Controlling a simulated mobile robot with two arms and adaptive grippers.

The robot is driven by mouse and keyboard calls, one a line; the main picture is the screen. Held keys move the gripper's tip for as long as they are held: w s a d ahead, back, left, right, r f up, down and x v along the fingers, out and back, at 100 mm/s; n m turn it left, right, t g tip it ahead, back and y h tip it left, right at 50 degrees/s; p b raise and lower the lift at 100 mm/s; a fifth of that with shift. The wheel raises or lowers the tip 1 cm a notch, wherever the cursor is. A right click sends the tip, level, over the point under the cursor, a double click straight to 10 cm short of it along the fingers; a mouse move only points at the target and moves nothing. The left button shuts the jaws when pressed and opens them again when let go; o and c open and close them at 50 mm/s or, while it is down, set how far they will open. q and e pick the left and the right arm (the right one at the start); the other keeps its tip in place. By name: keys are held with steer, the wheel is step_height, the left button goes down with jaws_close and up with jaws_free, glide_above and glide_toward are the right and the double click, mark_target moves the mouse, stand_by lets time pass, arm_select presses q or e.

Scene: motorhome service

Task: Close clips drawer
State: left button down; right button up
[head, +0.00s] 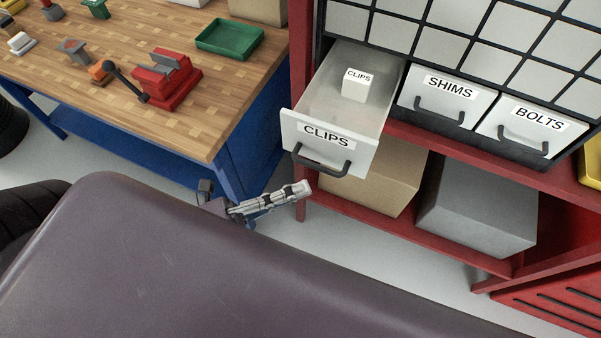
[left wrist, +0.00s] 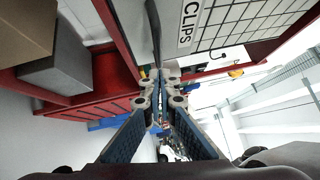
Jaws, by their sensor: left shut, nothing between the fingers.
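The clips drawer (head: 291,128) is pulled well out of the red cabinet, and a white box labelled CLIPS (head: 356,86) stands inside it. Its dark handle (head: 323,164) is on the front below the CLIPS label. My left gripper (head: 304,188) is shut and empty, just below and left of the handle in the head view, apparently apart from it. In the left wrist view the gripper fingertips (left wrist: 162,76) are together, with the CLIPS label (left wrist: 189,22) of the drawer front above them. My right gripper is not in view.
The shims drawer (head: 449,84) and bolts drawer (head: 515,111) are shut beside it. A cardboard box (head: 375,183) and a grey box (head: 478,213) sit on the shelf below. A wooden workbench (head: 212,122) with a red vise (head: 168,82) stands left. Grey floor lies between.

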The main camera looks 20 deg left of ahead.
arm_select(q)
steer(key=shift+w+r+p, duration=0.2)
steer(key=shift+w+p, duration=0.1)
steer(key=shift+w, duration=0.85)
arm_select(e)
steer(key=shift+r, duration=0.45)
arm_select(q)
steer(key=shift+w, duration=0.1)
